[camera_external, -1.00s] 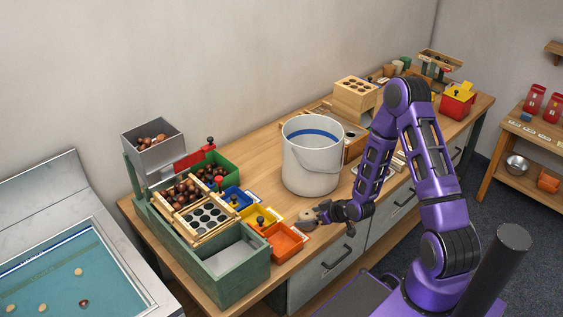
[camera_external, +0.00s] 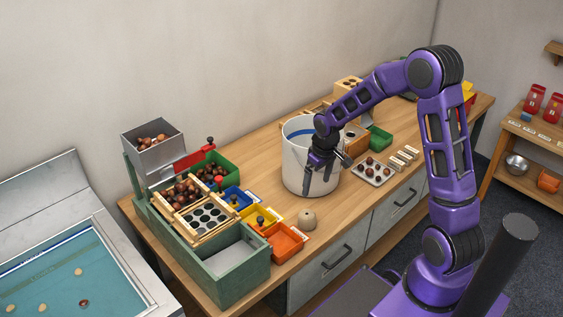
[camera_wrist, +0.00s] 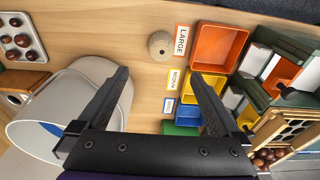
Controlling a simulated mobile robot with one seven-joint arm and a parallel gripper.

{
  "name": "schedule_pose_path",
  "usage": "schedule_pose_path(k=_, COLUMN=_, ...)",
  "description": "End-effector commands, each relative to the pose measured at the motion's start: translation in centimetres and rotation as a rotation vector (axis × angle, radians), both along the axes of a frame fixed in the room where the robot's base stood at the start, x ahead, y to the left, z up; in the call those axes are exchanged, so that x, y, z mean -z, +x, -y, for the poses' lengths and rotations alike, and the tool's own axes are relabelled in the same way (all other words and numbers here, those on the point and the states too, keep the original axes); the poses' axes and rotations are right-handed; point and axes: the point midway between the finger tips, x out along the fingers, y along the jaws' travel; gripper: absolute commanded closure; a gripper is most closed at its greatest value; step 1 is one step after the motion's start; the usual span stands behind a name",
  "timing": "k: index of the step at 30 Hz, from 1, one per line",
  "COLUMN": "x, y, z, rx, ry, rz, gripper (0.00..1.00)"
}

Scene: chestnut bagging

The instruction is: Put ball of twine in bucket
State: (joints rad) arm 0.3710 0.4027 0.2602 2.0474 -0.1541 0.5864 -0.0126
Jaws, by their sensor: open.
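The ball of twine (camera_external: 308,220), a small beige ball, sits on the bench near its front edge, beside the orange bin. It also shows in the wrist view (camera_wrist: 161,45), beyond the fingertips and between their lines. The bucket (camera_external: 294,165) is white with a blue band inside and stands upright behind the ball. In the wrist view the bucket (camera_wrist: 88,72) is at the left, partly behind the left finger. My gripper (camera_external: 321,190) is open and empty, pointing down in front of the bucket, above the ball's height. Its spread fingers (camera_wrist: 159,75) show in the wrist view.
Orange (camera_external: 286,241), yellow and blue bins stand left of the ball by the green sorter (camera_external: 232,269). A tray of chestnuts (camera_external: 372,172) lies right of the bucket, with a green box (camera_external: 379,138) behind it. Bench around the ball is mostly clear.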

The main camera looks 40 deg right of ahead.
Motion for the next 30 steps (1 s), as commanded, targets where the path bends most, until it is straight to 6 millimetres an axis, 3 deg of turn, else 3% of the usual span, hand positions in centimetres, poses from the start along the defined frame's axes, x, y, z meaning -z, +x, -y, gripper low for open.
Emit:
schedule_pose_path(k=15, x=10.4, y=1.1, z=-0.1, rx=-0.001, ry=0.002, rz=-0.005, gripper=0.0)
schedule_pose_path(k=23, x=12.2, y=1.5, z=-0.1, rx=-0.001, ry=0.001, rz=-0.003, gripper=0.0)
schedule_pose_path(k=30, x=15.6, y=2.3, z=-0.4, rx=-0.001, ry=0.002, rz=-0.005, gripper=0.0)
